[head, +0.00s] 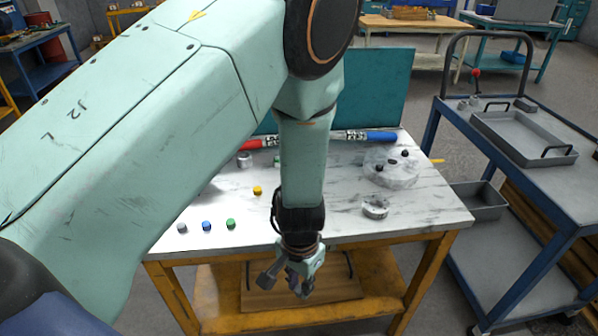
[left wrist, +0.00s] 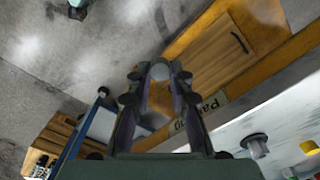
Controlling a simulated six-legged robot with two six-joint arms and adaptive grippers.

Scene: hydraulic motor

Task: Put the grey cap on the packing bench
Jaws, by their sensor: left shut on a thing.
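My left gripper (head: 304,288) hangs in front of the front edge of the white marbled bench (head: 330,232), over its lower orange shelf. In the left wrist view its fingertips (left wrist: 160,74) are closed around a small round grey piece, which looks like the grey cap (left wrist: 159,71). The fingers mostly hide it in the head view. My right gripper is not in view.
Blue (head: 206,225), green (head: 231,224) and yellow (head: 257,190) small pieces stand on the bench. A ring (head: 375,208) and a round plate with black knobs (head: 391,168) lie on the right. A blue cart (head: 440,130) stands beside. The front middle top is clear.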

